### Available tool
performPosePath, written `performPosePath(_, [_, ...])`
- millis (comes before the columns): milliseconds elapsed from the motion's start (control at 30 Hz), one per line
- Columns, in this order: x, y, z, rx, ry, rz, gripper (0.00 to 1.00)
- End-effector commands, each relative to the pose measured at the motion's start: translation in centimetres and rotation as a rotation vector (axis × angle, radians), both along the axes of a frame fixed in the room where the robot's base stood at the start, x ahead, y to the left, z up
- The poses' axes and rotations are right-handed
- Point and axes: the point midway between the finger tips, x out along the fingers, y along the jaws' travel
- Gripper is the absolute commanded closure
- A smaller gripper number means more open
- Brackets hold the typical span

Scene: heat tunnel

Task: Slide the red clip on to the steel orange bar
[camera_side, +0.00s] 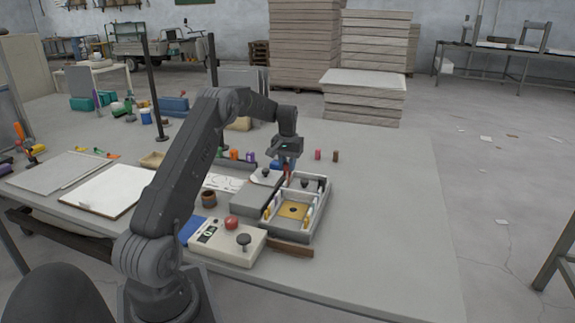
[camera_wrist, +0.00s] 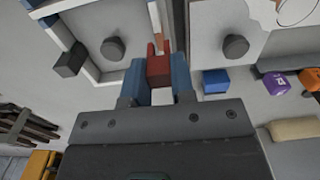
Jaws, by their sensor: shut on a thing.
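My gripper (camera_side: 287,166) hangs over the back left of the grey open box (camera_side: 298,238). In the wrist view my gripper (camera_wrist: 160,75) has its two blue fingers shut on the red clip (camera_wrist: 158,67), which sits between their tips. The red clip also shows in the side view (camera_side: 287,178) as a small red spot below the fingers, above the box's left edge. A narrow white strip with an orange part (camera_wrist: 155,15) lies just beyond the clip in the wrist view. I cannot tell whether it is the steel orange bar, or whether the clip touches it.
A control box (camera_side: 225,243) with a red button and black knob stands in front. A grey block (camera_side: 256,197) stands left of the open box. Two small cylinders, one red (camera_side: 318,155), one brown (camera_side: 336,156), stand behind. The table's right side is clear.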

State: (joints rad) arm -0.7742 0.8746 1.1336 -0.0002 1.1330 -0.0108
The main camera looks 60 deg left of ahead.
Motion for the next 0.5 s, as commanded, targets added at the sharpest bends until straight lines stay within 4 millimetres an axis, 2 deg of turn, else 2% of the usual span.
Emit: performPosePath(500, [-0.01, -0.01, -0.9, -0.001, 0.001, 0.0, 0.99])
